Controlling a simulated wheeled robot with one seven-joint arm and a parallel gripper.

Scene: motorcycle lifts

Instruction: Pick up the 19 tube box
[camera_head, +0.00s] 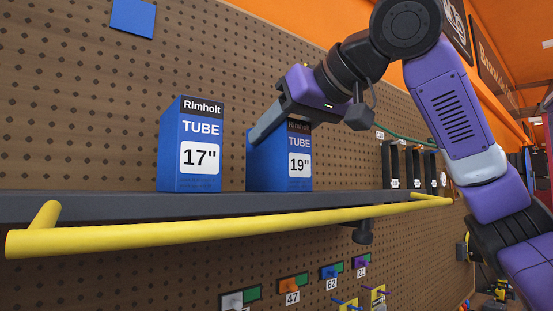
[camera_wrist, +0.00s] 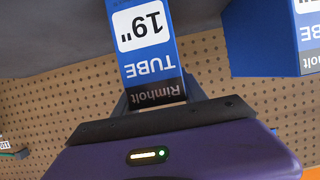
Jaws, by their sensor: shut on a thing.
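The blue 19" tube box (camera_head: 299,169) stands upright on the grey shelf, its black top band marked Rimholt. One grey finger shows along the box's left side; the other is hidden. In the wrist view the 19" tube box (camera_wrist: 150,45) appears upside down between the fingers of my gripper (camera_wrist: 155,98). Its base seems to be at the shelf; I cannot tell whether it touches.
A similar blue 17" tube box (camera_head: 201,160) stands to the left on the grey shelf (camera_head: 110,205), with a gap between. A yellow rail (camera_head: 230,226) runs along the shelf front. A pegboard wall (camera_head: 60,100) is behind. Dark narrow items (camera_head: 410,168) stand at the right.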

